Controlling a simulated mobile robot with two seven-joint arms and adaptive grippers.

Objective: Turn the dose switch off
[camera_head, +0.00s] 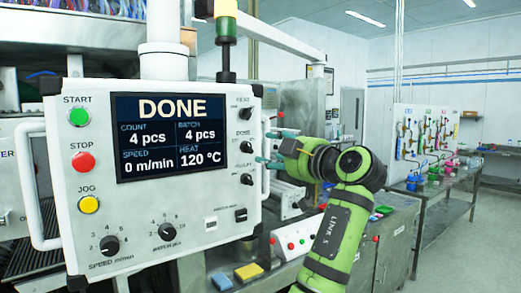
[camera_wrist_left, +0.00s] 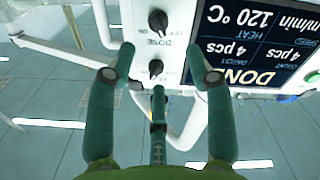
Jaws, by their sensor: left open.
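The dose switch (camera_head: 246,147) is a small black knob in the right-hand column of the white control panel (camera_head: 225,200), under a DOSE label. It also shows near the top of the left wrist view (camera_wrist_left: 158,20), where the panel appears upside down. I cannot tell its on or off position. My left gripper (camera_head: 268,148) is open and empty beside the panel's right edge, its teal fingers pointing at the panel. In the left wrist view its fingertips (camera_wrist_left: 160,72) are spread around the neighbouring black knob (camera_wrist_left: 155,68), apparently without touching it. My right gripper is not in view.
The display (camera_head: 170,137) reads DONE. A white handle (camera_head: 266,160) runs along the panel's right edge, close to my fingers. START, STOP and JOG buttons (camera_head: 84,161) are on the left. A bench with yellow and blue blocks (camera_head: 249,272) lies below right.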

